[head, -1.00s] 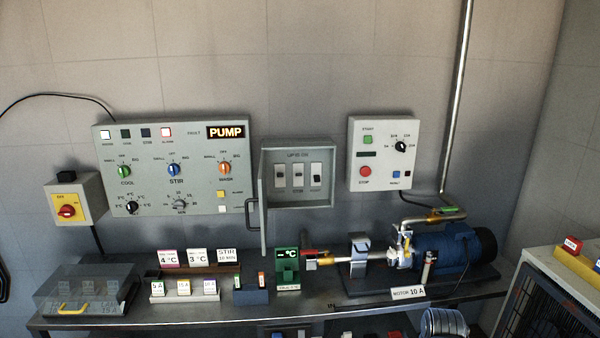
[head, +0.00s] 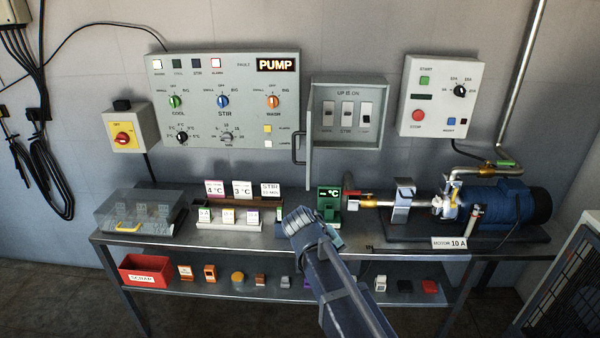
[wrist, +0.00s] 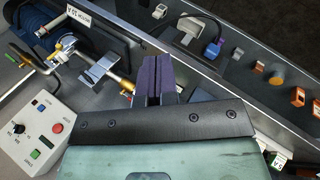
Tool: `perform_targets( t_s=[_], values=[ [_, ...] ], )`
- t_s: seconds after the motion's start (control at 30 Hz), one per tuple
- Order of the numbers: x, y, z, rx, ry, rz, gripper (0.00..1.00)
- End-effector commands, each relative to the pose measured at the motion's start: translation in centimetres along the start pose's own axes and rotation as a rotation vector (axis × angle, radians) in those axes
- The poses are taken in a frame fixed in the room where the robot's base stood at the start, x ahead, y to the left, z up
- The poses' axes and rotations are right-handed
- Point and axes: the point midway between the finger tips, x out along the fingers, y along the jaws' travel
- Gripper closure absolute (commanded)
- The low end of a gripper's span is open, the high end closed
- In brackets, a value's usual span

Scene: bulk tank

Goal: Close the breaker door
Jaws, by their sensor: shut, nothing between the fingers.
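The grey breaker box (head: 375,150) is on the wall in the head view, with three switches inside under an "UP IS ON" label. Its door (head: 309,140) stands open, hinged at the box's left side and seen nearly edge-on. A dark handle (head: 297,148) is on the door's left face. My gripper (wrist: 158,62) shows in the wrist view with its two dark purple fingers together and nothing between them. In the head view my arm reaches up over the bench, below the door and apart from it; the fingertips are hard to make out there. The breaker door is not recognisable in the wrist view.
The pump panel (head: 200,120) is left of the breaker box and the start/stop box (head: 440,75) is right. The bench (head: 270,243) below holds a green temperature display (head: 328,203), card stands, a clear cover (head: 140,210) and the blue motor (head: 515,205).

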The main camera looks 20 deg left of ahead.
Motion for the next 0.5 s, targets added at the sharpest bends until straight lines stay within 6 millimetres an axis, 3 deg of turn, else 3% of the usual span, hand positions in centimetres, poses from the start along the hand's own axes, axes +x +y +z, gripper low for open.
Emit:
perform_targets(
  t_s=[0.03,0.1,0.2,0.3,0.5],
  values=[
    [-2.8,-3.4,-6.7,-0.084,0.068,0.151,1.00],
    [-7.7,-6.2,-12.8,-0.161,0.164,0.389,1.00],
    [-13.9,-7.9,-18.6,-0.204,0.264,0.681,1.00],
    [-16.9,-6.1,-21.4,-0.198,0.295,0.880,1.00],
    [-18.4,-4.8,-21.5,-0.195,0.314,0.993,1.00]
  ],
)
